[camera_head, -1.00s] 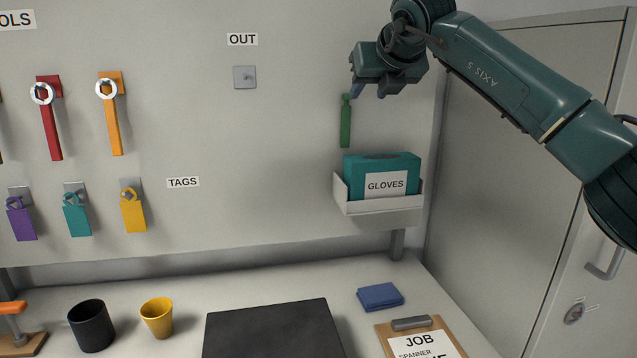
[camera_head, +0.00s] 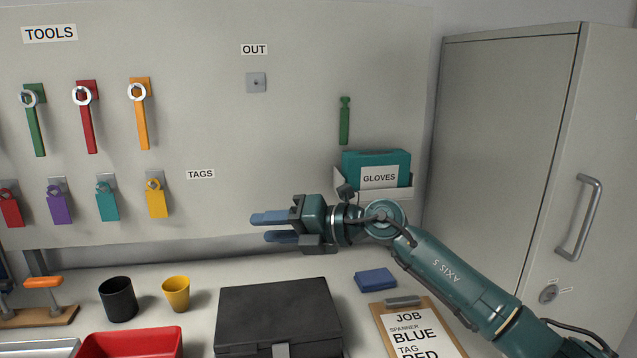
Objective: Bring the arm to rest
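My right arm comes in from the lower right. My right gripper (camera_head: 268,228) points left, above the black case and in front of the wall panel. Its two blue fingers are apart with nothing between them. My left gripper is out of view.
A black case (camera_head: 270,312), a clipboard (camera_head: 436,338) and a blue cloth (camera_head: 376,280) lie on the bench. A black cup (camera_head: 118,299), yellow cup (camera_head: 176,294) and red bin (camera_head: 130,345) are at left. The gloves box (camera_head: 404,167) sits in its holder. A grey cabinet (camera_head: 500,150) stands right.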

